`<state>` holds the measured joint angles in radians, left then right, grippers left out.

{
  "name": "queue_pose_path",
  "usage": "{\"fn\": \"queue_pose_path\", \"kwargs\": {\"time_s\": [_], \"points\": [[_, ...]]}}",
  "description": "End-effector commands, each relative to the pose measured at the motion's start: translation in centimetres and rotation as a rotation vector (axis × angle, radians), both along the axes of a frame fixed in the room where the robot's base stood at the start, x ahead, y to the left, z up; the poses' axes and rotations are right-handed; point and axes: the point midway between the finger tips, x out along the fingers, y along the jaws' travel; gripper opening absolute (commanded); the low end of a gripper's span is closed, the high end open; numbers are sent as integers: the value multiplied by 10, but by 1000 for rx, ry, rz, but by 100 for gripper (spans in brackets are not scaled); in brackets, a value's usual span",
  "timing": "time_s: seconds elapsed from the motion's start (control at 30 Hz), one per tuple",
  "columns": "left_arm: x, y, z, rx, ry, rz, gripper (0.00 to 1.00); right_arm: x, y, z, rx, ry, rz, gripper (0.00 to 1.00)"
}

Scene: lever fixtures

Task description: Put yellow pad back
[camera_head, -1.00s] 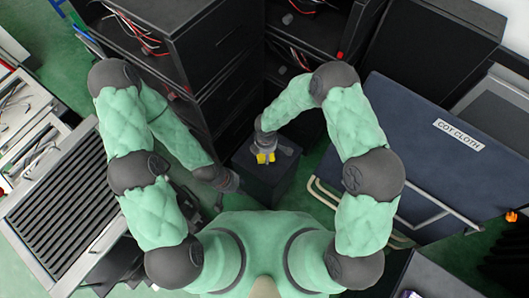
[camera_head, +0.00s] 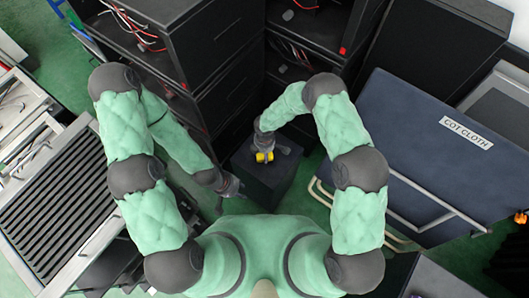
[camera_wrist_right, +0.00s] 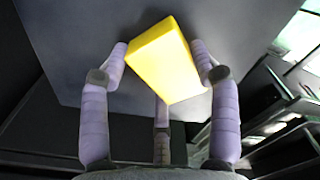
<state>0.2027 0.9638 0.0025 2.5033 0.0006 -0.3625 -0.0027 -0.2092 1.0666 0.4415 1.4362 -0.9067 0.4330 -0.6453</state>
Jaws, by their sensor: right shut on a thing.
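The yellow pad (camera_head: 264,157) is a small block held by my right gripper (camera_head: 268,150) over a dark box (camera_head: 255,185) in front of my torso. In the right wrist view the yellow pad (camera_wrist_right: 165,62) sits tilted between the purple fingers of the right gripper (camera_wrist_right: 160,58), with a dark flat surface behind it. I cannot tell whether the pad touches that surface. My left gripper (camera_head: 231,187) hangs low, left of the dark box and apart from the pad. It is too small to tell if its fingers are open.
Black shelves (camera_head: 225,75) with red wires stand behind the box. A dark blue cart (camera_head: 425,150) labelled "COT CLOTH" stands to the right, with bent handle bars near my right arm. A grey ribbed unit (camera_head: 60,215) stands to the left. Green floor shows between them.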

Motion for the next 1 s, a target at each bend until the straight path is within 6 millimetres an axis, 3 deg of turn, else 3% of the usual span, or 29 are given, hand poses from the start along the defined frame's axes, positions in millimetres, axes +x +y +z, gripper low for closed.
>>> {"fn": "queue_pose_path", "kwargs": {"time_s": [0.1,0.13,0.2,0.63,0.77,1.0], "points": [[0,0,-2,0,0,0,40,0,0,-2,0,0,0,31],[0,0,-2,0,0,0,40,0,0,-2,0,0,0,67],[0,0,-1,0,0,0,40,0,0,-1,0,0,0,85],[0,0,2,0,0,0,40,0,0,2,0,0,0,85],[0,0,9,0,0,0,40,1,0,19,0,-3,-2,85],[0,0,29,0,0,0,40,2,0,69,0,-3,-1,85]]}}
